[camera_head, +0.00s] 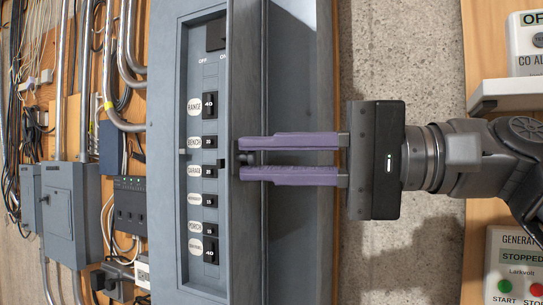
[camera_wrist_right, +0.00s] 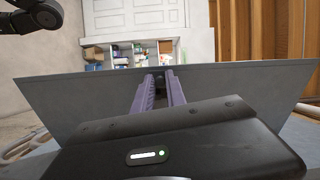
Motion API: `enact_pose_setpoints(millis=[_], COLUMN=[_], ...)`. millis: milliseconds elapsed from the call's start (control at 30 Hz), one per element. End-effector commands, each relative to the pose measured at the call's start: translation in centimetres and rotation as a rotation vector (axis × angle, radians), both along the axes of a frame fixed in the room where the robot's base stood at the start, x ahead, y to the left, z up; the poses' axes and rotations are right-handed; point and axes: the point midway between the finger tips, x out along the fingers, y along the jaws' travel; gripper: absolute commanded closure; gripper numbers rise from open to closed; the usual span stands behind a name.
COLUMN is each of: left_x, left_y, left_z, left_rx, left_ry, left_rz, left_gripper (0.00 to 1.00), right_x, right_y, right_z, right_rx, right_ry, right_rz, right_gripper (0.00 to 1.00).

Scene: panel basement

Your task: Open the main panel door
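The main panel (camera_head: 168,150) is a grey box with a column of labelled black breakers showing. Its grey door (camera_head: 300,60) stands swung out from the box, so the breakers are uncovered. In the wrist view the door (camera_wrist_right: 235,78) spans the picture as a grey sheet. My right gripper (camera_head: 247,158) comes in from the right with its purple fingers across the door face. The fingertips are at the door's free edge, close on either side of a small dark handle (camera_wrist_right: 160,80). The fingertips partly hide the handle. My left gripper is not in view.
Conduits (camera_head: 130,60), cables and a smaller grey switch box (camera_head: 70,215) fill the wall to the left. A CO alarm (camera_head: 527,45) and a generator box (camera_head: 513,265) are at the right, near my right arm. Shelves (camera_wrist_right: 130,52) show behind the door edge.

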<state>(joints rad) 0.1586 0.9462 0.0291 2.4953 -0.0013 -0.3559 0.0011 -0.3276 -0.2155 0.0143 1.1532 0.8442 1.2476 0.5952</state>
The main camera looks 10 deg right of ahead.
Motion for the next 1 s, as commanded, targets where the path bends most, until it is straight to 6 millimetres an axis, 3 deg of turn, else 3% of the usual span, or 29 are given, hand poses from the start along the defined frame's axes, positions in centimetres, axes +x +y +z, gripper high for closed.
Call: enact_pose_setpoints(millis=[200, 567, 900, 1000], left_x=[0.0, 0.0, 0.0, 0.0], left_y=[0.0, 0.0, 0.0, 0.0], left_z=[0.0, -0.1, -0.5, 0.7], left_rx=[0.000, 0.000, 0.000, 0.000], left_ry=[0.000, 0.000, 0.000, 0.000], left_rz=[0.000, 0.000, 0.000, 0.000], left_gripper=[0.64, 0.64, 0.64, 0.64], right_x=[0.0, -0.2, -1.9, -2.6], right_y=[0.0, -0.5, -5.2, -6.2], right_z=[0.0, 0.1, 0.0, 0.5], right_rx=[0.001, 0.002, 0.002, 0.002], right_ry=[0.000, -0.002, -0.002, -0.004], right_rz=[0.000, -0.002, -0.004, 0.001], right_gripper=[0.65, 0.64, 0.64, 0.64])
